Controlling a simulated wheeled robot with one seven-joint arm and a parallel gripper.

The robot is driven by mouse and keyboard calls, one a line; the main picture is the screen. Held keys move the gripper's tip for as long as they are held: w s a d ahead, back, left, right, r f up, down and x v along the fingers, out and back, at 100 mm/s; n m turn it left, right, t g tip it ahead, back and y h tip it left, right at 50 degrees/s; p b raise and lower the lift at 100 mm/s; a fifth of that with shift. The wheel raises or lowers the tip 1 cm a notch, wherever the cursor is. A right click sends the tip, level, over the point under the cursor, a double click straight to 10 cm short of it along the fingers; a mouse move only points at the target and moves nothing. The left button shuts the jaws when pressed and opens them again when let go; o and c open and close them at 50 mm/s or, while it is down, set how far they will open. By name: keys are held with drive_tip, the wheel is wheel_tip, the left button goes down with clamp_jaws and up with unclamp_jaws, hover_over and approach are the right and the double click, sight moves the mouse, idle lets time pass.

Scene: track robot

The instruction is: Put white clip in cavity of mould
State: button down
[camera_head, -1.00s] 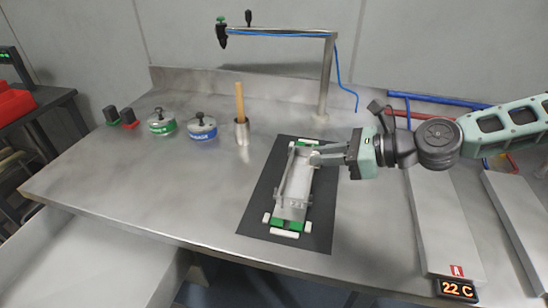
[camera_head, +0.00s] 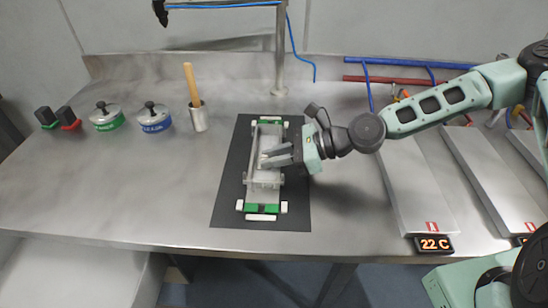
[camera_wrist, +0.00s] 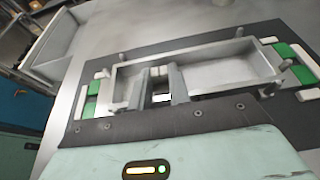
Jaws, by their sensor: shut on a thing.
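The mould is a grey rectangular tray (camera_head: 263,183) lying lengthwise on a dark mat (camera_head: 228,200). In the wrist view its open cavity (camera_wrist: 222,72) shows to the right of my fingers. My gripper (camera_head: 266,158) reaches in from the right, with its fingertips over or in the middle of the mould. In the wrist view my gripper (camera_wrist: 160,85) is shut on a small white piece, the white clip (camera_wrist: 161,97), seen between the fingers. Whether the clip touches the cavity floor cannot be told. In the head view the fingers hide it.
Green blocks (camera_head: 253,208) and white pieces (camera_head: 262,217) sit at the mould's ends. Small posts (camera_wrist: 284,64) stand on its rim. Two lidded pots (camera_head: 153,118), a cup with a wooden handle (camera_head: 199,117) and a pole (camera_head: 280,60) stand behind.

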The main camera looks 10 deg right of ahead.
drive_tip(key=shift+s+d+f, duration=0.15)
drive_tip(key=shift+s+f, duration=0.05)
drive_tip(key=shift+f, duration=0.9)
drive_tip(key=c, duration=1.3)
unclamp_jaws()
drive_tip(key=shift+r, duration=0.35)
drive_tip(key=shift+d+r, duration=0.15)
drive_tip(key=shift+r, duration=0.1)
drive_tip(key=v, duration=1.1)
drive_tip(key=shift+d+r, duration=0.25)
drive_tip(key=shift+r, duration=0.25)
